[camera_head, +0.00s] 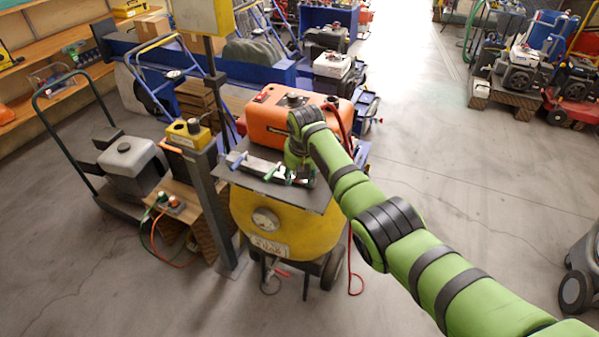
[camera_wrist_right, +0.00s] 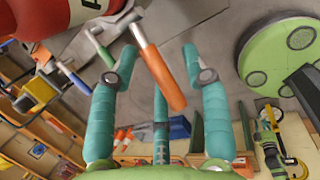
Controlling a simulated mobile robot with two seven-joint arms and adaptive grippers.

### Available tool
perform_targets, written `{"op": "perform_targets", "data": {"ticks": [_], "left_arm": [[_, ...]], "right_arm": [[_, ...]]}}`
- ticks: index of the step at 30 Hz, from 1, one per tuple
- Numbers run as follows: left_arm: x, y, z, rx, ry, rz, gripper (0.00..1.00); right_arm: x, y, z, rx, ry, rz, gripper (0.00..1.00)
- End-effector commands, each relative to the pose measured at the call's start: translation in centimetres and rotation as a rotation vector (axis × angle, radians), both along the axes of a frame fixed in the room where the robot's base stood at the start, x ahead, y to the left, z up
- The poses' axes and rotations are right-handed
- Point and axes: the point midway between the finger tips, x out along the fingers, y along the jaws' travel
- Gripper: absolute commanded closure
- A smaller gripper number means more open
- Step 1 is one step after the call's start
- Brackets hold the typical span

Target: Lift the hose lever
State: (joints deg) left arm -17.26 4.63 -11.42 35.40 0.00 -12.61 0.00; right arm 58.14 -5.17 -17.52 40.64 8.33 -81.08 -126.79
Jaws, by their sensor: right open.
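An orange-handled lever (camera_wrist_right: 162,75) with a pale metal end shows in the right wrist view, and I take it as the hose lever. My right gripper (camera_wrist_right: 158,78) is open, with its teal fingers on either side of the orange handle. The fingers look apart from the handle; contact cannot be told. In the head view my right gripper (camera_head: 298,172) is over the right part of a dark plate (camera_head: 312,199) on a yellow machine (camera_head: 250,210). My arm hides the lever there. A metal bar with green-ended parts (camera_head: 255,167) lies on the plate. My left gripper is not in view.
An orange tank (camera_head: 275,122) stands just behind the plate. A grey post (camera_head: 210,195) with a yellow box (camera_head: 188,134) stands close to the left. A cart with a grey canister (camera_head: 130,165) is further left. Open floor (camera_head: 480,190) lies to the right.

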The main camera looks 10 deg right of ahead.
Motion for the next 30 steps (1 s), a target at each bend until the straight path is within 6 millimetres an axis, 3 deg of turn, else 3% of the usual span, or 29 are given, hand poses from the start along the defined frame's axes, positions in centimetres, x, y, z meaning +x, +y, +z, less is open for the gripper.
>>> {"op": "perform_targets", "data": {"ticks": [8, 21, 30], "left_arm": [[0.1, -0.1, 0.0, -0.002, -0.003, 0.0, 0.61], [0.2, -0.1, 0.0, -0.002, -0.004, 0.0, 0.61], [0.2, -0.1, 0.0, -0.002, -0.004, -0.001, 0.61]], "right_arm": [[-0.4, 0.0, 1.8, 0.0, -0.004, 0.0, 0.53], [-2.9, -0.2, 9.8, 0.0, -0.004, 0.0, 0.53], [-3.6, -0.2, 11.5, 0.001, 0.001, -0.001, 0.53]]}}
